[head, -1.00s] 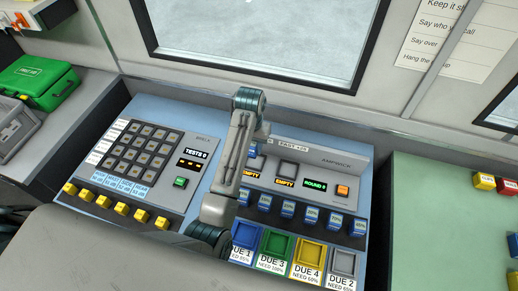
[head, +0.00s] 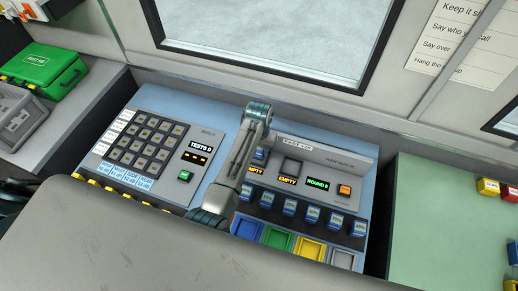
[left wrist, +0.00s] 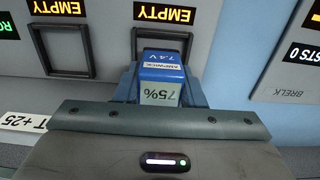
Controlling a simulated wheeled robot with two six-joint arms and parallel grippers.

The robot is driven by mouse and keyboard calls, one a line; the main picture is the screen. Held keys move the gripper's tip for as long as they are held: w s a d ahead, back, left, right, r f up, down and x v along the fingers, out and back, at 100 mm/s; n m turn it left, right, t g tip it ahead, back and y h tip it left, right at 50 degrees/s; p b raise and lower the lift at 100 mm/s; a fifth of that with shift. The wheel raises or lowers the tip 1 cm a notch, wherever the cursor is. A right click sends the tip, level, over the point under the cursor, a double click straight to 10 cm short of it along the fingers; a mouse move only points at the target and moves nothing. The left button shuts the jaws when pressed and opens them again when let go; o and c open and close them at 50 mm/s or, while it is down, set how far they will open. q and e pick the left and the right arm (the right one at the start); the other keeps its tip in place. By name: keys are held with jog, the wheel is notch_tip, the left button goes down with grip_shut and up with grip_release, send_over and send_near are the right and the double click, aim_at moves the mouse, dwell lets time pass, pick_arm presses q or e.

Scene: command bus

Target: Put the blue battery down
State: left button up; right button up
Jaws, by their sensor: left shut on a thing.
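The blue battery (head: 260,156) is in my left gripper (head: 263,147) over the left bay of the AMPWICK panel in the head view. In the left wrist view the battery (left wrist: 161,77) shows a 75% label and 7.4 V. My left gripper's fingers (left wrist: 160,92) are shut on its two sides. The battery overlaps the near edge of the bay (left wrist: 165,38), whose display reads EMPTY. I cannot tell whether it touches the bay floor. The right bay (head: 289,167) is bare and its display also reads EMPTY. My right gripper is not in view.
A row of blue batteries (head: 289,207) stands in front of the bays. Blue, green, yellow and grey trays (head: 312,249) lie nearer. The BRELK keypad (head: 150,142) is to the left.

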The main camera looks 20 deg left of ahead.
pick_arm(q)
jog(key=shift+f, duration=0.75)
jog(key=shift+f, duration=0.15)
jog(key=o, duration=1.1)
notch_tip(320, 180, up, 11)
jog(key=b, duration=0.3)
jog(key=shift+b, duration=0.4)
jog(key=shift+r, duration=0.7)
